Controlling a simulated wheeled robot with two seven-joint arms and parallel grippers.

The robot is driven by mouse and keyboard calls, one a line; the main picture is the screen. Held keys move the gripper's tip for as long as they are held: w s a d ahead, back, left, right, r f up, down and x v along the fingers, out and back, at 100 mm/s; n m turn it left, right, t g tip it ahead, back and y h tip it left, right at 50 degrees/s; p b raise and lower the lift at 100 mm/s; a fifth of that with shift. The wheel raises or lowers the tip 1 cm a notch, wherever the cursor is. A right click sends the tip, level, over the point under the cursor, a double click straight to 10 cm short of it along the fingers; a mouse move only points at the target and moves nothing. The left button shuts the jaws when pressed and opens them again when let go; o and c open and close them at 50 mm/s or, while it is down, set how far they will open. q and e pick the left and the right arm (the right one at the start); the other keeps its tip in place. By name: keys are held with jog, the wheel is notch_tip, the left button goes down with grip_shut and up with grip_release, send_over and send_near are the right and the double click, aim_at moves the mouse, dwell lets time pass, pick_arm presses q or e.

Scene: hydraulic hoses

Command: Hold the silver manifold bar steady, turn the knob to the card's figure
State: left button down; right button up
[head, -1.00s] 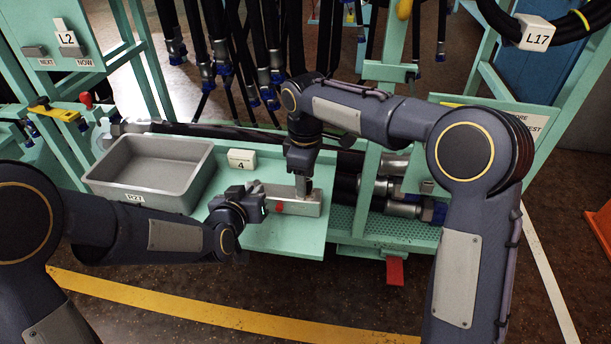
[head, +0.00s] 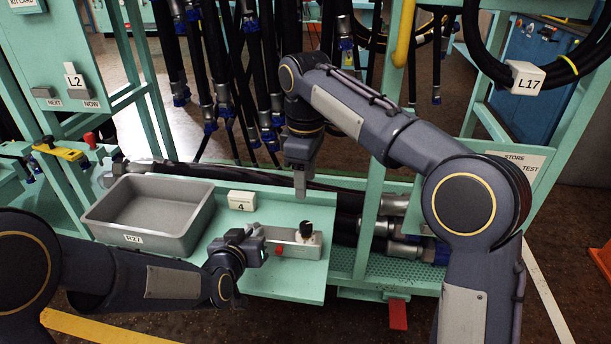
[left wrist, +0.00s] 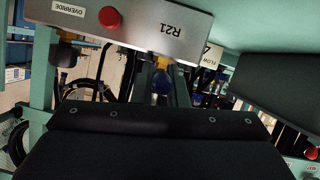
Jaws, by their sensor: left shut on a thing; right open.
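The silver manifold bar (head: 296,248) lies on the green shelf plate, with a red button (head: 279,249) on its front. It fills the top of the left wrist view (left wrist: 140,25), marked R21 and OVERRIDE. My left gripper (head: 264,238) is shut on its left end. The dark knob (head: 305,229) stands on the bar's right part; its pointer's exact setting is too small to read. My right gripper (head: 300,190) is open and empty above the knob, apart from it. The white card (head: 242,200) behind the bar shows 4; part of a card marked FLOW (left wrist: 210,56) shows in the left wrist view.
A grey bin (head: 150,215) marked R27 stands left of the bar. Thick black hoses (head: 250,178) lie behind the plate, and others hang at the back. A green post (head: 372,225) stands just right of the plate. The plate's front strip is bare.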

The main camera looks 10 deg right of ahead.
dwell(0.3)
pick_arm(q)
jog(key=c, duration=1.4)
grip_release()
jog(key=shift+o, duration=0.2)
